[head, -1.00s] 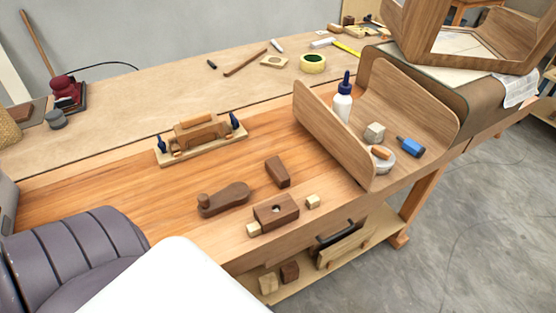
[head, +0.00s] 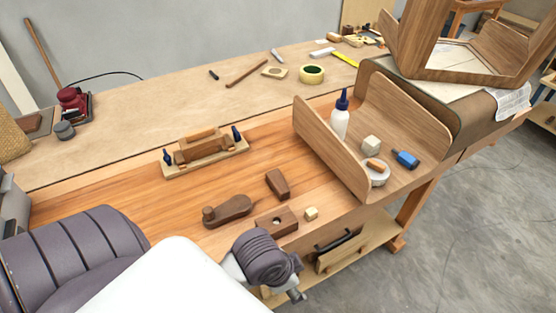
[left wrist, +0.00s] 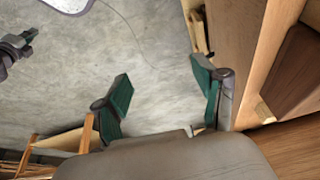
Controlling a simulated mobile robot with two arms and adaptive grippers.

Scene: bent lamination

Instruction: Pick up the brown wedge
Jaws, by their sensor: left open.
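The brown wedge (head: 277,184) lies on the bench top in the head view. It is a short, dark, tapered wooden block, beside the wooden plane (head: 228,210) and behind a brown block with a round hole (head: 277,221). Nothing touches the wedge. My left gripper (left wrist: 160,95) shows in the left wrist view, open and empty, its green-padded fingers wide apart over the floor beside the bench edge. The wedge cannot be made out for certain there. My left fingers cannot be made out in the head view, and my right gripper is not identifiable.
A curved wooden shell (head: 332,150) at the right holds a glue bottle (head: 340,118), a tape ring and a blue item. A clamped wooden jig (head: 205,150) stands behind the plane. Bench between jig and shell is clear.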

